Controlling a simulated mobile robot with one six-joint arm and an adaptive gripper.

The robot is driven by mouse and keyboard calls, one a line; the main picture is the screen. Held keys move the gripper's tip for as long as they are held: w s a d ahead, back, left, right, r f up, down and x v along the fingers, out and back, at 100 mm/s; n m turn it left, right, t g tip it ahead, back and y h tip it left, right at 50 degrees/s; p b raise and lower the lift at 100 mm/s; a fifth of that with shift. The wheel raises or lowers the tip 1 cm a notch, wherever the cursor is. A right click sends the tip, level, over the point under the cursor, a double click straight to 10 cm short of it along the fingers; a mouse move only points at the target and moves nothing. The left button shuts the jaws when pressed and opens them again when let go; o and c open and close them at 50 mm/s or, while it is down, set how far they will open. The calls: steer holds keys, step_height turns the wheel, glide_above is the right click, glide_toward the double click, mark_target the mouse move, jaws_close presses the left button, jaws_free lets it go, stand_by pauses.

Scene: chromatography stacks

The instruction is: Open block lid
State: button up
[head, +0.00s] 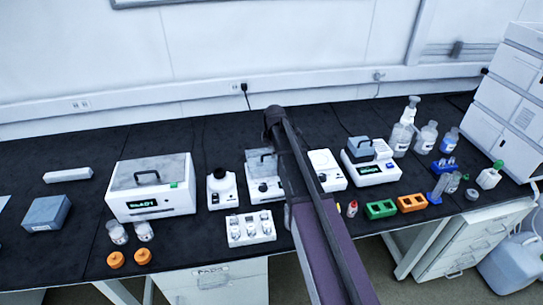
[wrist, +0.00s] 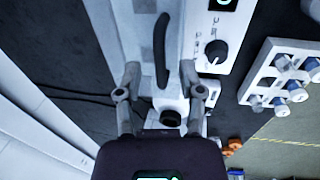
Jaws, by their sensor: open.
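The block heater (head: 265,191) is a white unit in the middle of the bench, partly hidden by my arm in the head view. Its grey lid (wrist: 138,32) lies down on top, closed as far as I can see, and carries a dark curved handle (wrist: 162,45). My gripper (wrist: 160,76) is open in the wrist view, one finger on each side of the handle's near end. No finger visibly touches the handle; the height gap cannot be told. In the head view the fingers are hidden behind my arm.
A vortex mixer (head: 221,190) stands just left of the heater. A white vial rack (head: 250,237) stands in front and also shows in the wrist view (wrist: 262,72). A larger lidded unit (head: 150,205) is further left. A white device (head: 325,163) stands close on the right.

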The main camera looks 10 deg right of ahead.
steer(key=shift+f, duration=0.4)
